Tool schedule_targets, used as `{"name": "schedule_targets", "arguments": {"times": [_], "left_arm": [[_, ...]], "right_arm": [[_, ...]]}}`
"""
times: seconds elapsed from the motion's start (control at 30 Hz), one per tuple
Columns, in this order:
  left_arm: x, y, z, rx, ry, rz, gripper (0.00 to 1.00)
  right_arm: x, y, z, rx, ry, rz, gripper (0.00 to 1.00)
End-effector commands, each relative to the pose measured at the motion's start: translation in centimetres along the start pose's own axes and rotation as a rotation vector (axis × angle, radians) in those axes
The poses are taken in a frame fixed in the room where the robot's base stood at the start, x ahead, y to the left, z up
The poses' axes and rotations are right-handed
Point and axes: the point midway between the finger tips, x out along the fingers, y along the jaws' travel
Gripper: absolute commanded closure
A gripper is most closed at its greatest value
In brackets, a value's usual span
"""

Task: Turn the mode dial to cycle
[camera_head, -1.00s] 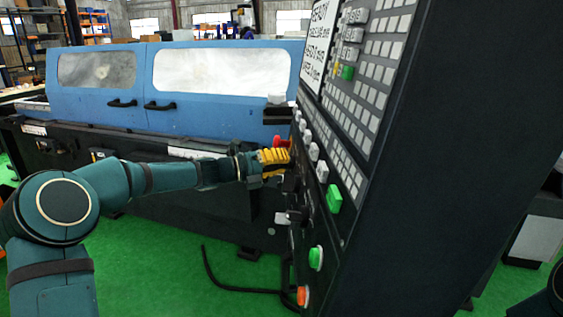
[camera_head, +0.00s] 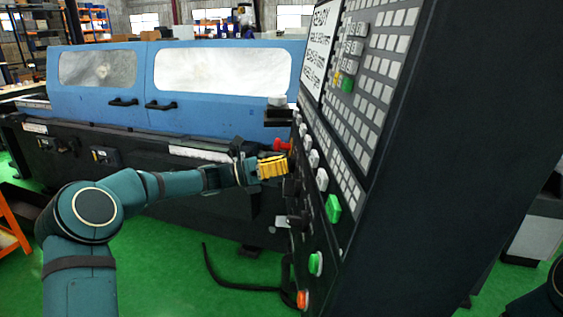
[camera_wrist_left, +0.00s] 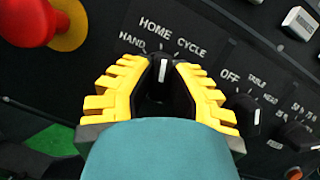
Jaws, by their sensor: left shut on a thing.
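The mode dial (camera_wrist_left: 163,72) is a black knob with a white pointer line, on the dark control panel under the labels HAND, HOME and CYCLE. In the left wrist view its pointer stands nearly upright, towards HOME and leaning slightly to the CYCLE side. My left gripper (camera_wrist_left: 162,88) has its yellow fingers shut on the dial, one on each side. In the head view the left gripper (camera_head: 274,167) is at the panel's left edge and the dial is hidden there. My right gripper is not in view.
A red button (camera_wrist_left: 28,22) on a yellow base sits left of the dial. A second black knob (camera_wrist_left: 243,110) marked OFF is close on the right. The control panel (camera_head: 330,130) carries several buttons. The blue grinder (camera_head: 130,125) stands behind, and green floor (camera_head: 180,270) lies below.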

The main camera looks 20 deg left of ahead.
Motion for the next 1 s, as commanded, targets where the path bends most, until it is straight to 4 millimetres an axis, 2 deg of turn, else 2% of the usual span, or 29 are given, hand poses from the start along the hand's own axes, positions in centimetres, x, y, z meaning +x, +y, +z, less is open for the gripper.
{"name": "schedule_targets", "arguments": {"times": [0.5,1.0], "left_arm": [[0.3,0.0,-0.2,0.418,0.001,-0.158,1.00],[0.3,0.0,-0.2,0.597,0.002,-0.223,1.00]], "right_arm": [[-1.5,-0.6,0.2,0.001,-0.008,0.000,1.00],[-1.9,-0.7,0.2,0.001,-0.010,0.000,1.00]]}}
